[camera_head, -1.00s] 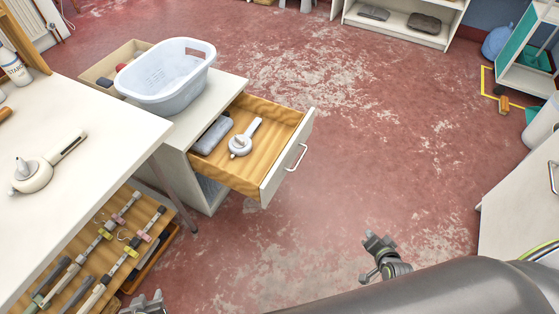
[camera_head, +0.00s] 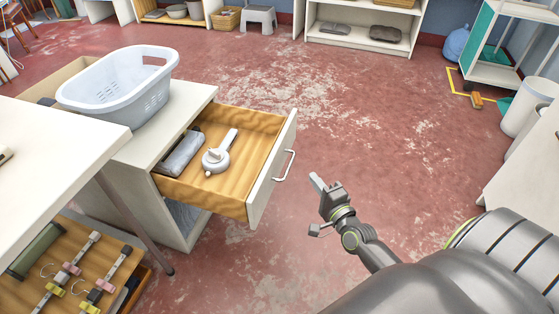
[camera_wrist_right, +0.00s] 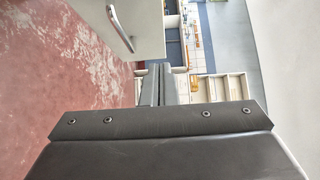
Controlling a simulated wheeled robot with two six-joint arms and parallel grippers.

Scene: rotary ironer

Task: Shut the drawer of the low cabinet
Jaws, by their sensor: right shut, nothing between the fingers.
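The low cabinet (camera_head: 150,165) has its drawer (camera_head: 232,188) pulled out to the right in the head view. The drawer has a wooden inside, a white front (camera_head: 270,172) and a metal bar handle (camera_head: 285,166). A grey rolled item (camera_head: 181,154) and a pale device with a handle (camera_head: 216,158) lie inside. My right gripper (camera_head: 317,182) is shut and empty, just right of the drawer front and apart from it. In the right wrist view the handle (camera_wrist_right: 120,29) shows at upper left, and the closed fingers (camera_wrist_right: 157,84) are in the middle. My left gripper is out of view.
A pale blue laundry basket (camera_head: 115,90) stands on the cabinet top. A white table (camera_head: 60,150) is at the left, over a wooden board with clamps (camera_head: 80,270). The red floor (camera_head: 370,120) right of the drawer is clear.

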